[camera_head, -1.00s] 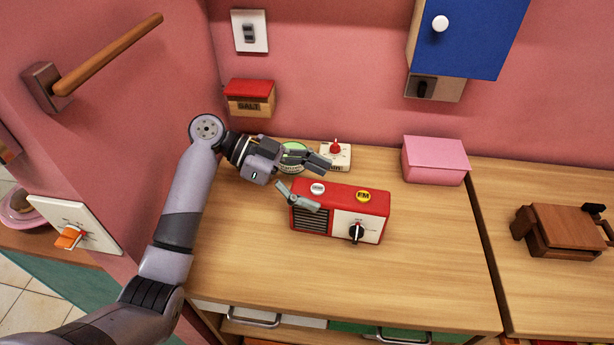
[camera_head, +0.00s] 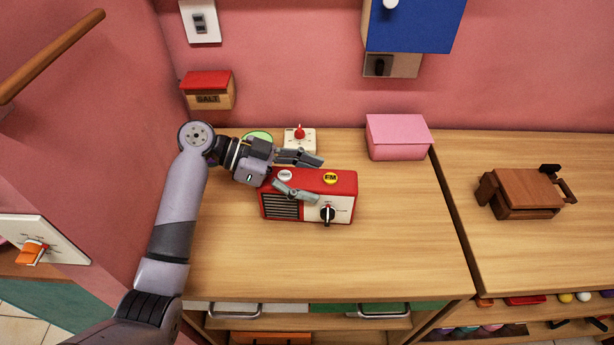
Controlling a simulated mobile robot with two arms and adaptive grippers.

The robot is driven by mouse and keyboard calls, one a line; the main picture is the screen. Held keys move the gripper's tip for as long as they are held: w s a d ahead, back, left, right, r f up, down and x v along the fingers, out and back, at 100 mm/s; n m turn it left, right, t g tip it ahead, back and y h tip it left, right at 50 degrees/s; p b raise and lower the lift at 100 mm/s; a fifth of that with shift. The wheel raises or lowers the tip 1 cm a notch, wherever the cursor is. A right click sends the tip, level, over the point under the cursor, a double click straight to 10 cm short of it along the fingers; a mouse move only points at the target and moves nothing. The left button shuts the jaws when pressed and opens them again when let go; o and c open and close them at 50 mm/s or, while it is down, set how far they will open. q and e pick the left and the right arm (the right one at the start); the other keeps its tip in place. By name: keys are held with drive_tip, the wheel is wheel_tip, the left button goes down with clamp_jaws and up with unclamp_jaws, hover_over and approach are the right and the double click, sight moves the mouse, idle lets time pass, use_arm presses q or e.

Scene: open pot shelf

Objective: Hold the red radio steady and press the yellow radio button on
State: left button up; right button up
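The red radio (camera_head: 341,187) stands upright on the wooden counter, with a dark speaker grille and a black knob on a white panel at its front. I cannot tell whether either finger touches the radio. My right gripper is not in view.
A white box with a red knob (camera_head: 300,139) and a green round thing (camera_head: 258,136) are behind my gripper. A pink box (camera_head: 398,138) stands at the back right. A brown wooden object (camera_head: 525,190) is farther right. The counter (camera_head: 390,250) in front of the radio is clear.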

use_arm(q)
clamp_jaws()
idle(0.6)
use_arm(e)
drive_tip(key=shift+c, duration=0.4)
use_arm(q)
drive_tip(key=shift+f, duration=0.1)
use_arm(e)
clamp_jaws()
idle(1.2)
